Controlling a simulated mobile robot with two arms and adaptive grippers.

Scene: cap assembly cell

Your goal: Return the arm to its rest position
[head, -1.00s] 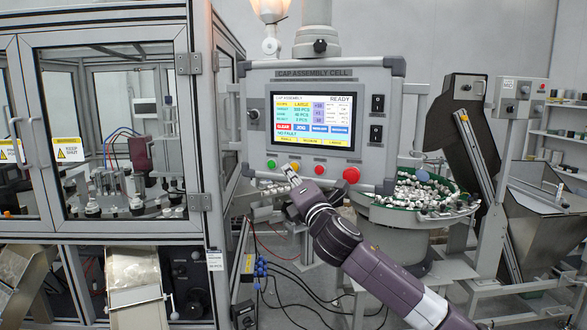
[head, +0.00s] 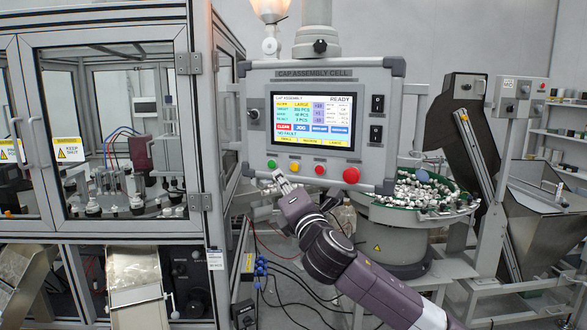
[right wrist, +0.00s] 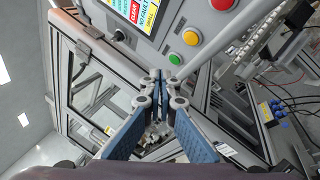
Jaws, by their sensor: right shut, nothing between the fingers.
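My right gripper (head: 280,180) is shut and empty, just below the lower left edge of the control panel (head: 398,125) in the head view. It stands apart from the buttons, below the green button (head: 271,164) and the yellow button (head: 294,167). In the right wrist view the two blue fingers of my right gripper (right wrist: 165,80) meet at their tips with nothing between them. My right arm (head: 350,268) reaches in from the lower right. My left gripper is not in view.
The panel screen (head: 312,120) reads READY, and a red button (head: 351,175) is at its lower right. A glazed machine enclosure (head: 110,130) stands at left. A bowl of caps (head: 425,190) is at right. Cables (head: 300,285) hang below.

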